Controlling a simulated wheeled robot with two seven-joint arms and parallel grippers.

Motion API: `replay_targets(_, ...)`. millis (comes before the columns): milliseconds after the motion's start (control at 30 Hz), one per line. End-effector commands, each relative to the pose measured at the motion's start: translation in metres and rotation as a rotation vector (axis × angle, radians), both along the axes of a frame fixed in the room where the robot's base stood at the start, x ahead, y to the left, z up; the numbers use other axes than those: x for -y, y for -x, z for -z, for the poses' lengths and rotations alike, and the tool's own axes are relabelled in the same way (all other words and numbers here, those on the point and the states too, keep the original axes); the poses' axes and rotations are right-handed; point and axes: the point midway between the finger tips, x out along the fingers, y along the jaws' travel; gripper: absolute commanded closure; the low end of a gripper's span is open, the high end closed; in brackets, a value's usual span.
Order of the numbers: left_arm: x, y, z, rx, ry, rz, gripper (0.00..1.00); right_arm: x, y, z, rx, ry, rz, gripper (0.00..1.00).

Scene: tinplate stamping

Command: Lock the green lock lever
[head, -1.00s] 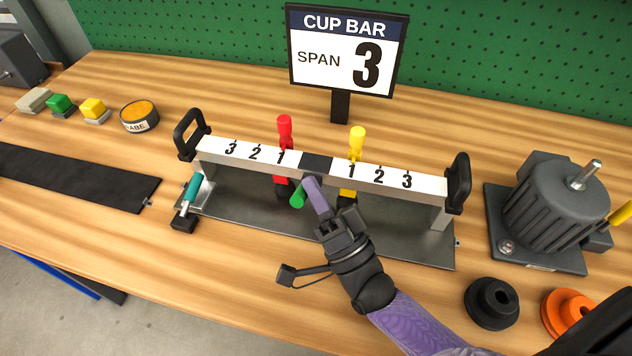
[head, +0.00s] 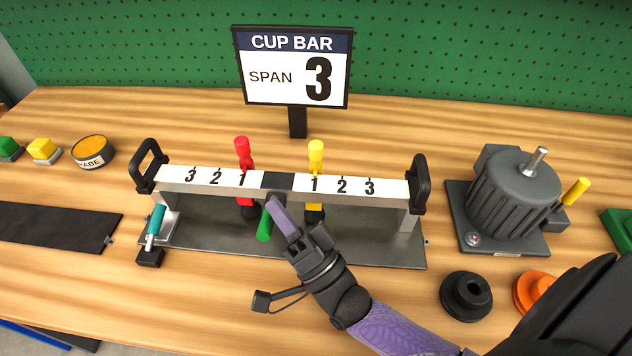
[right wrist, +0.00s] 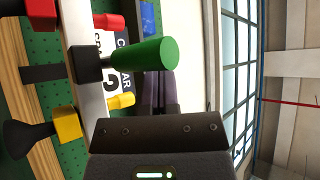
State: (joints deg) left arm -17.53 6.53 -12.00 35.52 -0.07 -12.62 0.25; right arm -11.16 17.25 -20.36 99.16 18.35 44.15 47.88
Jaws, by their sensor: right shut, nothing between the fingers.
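The green lock lever (head: 264,226) hangs from the front of the bar's dark middle section (head: 278,181), its free end pointing down and toward me. It also shows in the right wrist view (right wrist: 150,54), sticking out from a black block. My right gripper (head: 274,203) is shut and empty, its purple fingers just right of the lever's upper part. In the right wrist view the fingers (right wrist: 160,92) show partly behind the lever; I cannot tell whether they touch it. My left gripper is out of view.
The white numbered bar (head: 345,186) has black end handles. A red clamp (head: 243,155) and a yellow clamp (head: 316,156) stand on either side of its middle. A teal-handled latch (head: 155,226) sits at the left. A grey motor (head: 512,195) and black pulley (head: 467,296) are at the right.

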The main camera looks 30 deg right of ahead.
Motion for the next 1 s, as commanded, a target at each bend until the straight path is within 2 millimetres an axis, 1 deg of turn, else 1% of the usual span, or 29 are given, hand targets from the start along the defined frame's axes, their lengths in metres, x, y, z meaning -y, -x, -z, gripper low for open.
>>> replay_targets(67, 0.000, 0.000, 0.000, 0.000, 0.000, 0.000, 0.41, 0.002, 0.006, 0.005, -0.004, 0.002, -0.001, 1.00)
replay_targets(133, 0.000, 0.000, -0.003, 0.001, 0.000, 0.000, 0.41, 0.005, 0.018, 0.006, -0.005, 0.002, -0.001, 1.00)
replay_targets(400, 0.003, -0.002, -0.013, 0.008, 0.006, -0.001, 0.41, 0.023, 0.082, 0.005, -0.005, 0.001, -0.002, 1.00)
replay_targets(500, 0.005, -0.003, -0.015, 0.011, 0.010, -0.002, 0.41, 0.029, 0.101, 0.006, -0.005, 0.001, -0.002, 1.00)
replay_targets(600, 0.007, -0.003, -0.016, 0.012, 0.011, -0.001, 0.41, 0.033, 0.114, 0.006, -0.003, 0.001, 0.000, 1.00)
replay_targets(767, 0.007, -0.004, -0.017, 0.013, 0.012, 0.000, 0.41, 0.035, 0.124, 0.006, -0.001, 0.001, 0.000, 1.00)
replay_targets(1000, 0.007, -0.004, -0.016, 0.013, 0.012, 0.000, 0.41, 0.036, 0.124, 0.006, 0.000, 0.001, -0.001, 1.00)
